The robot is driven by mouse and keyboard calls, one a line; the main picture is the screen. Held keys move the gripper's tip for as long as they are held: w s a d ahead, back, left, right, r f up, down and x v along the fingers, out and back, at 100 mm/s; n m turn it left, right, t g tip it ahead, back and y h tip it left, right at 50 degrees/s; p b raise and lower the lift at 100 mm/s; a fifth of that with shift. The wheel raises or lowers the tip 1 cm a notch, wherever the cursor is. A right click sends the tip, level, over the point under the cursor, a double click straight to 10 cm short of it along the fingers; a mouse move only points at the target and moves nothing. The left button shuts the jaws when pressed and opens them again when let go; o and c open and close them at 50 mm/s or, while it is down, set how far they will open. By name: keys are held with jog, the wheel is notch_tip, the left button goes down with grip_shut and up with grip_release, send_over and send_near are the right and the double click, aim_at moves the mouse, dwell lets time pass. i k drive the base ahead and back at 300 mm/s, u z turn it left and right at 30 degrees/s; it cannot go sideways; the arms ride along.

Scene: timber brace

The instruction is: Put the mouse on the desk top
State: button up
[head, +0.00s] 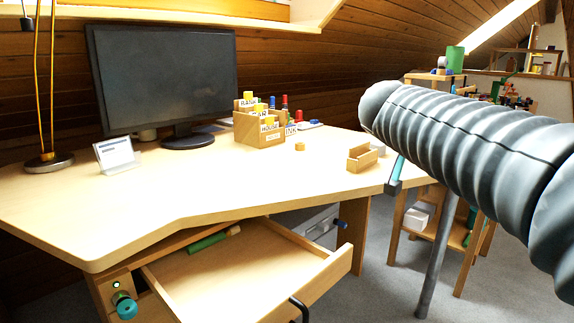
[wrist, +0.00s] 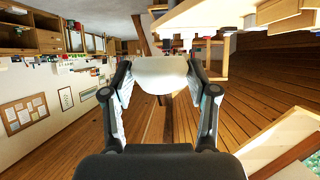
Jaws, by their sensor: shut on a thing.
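In the wrist view my gripper (wrist: 160,82) is shut on a smooth white rounded thing, which I take to be the mouse (wrist: 160,73). It sits between the two fingertips, with no surface seen touching it. In the head view my grey ribbed arm crosses the right side, and the mouse cannot be made out there. The pale wooden desk top (head: 230,190) spans the middle of the head view, with its front part bare.
On the desk top stand a monitor (head: 165,75), a white card (head: 116,154), a lamp base (head: 48,162), a wooden organiser (head: 258,130) and a small open wooden box (head: 362,157). An open drawer (head: 255,275) juts out below the front edge. Shelves (head: 455,225) stand at right.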

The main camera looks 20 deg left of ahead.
aim_at(183, 189)
jog(key=z, duration=0.25)
jog(key=i, duration=1.5)
jog(key=u, duration=2.55)
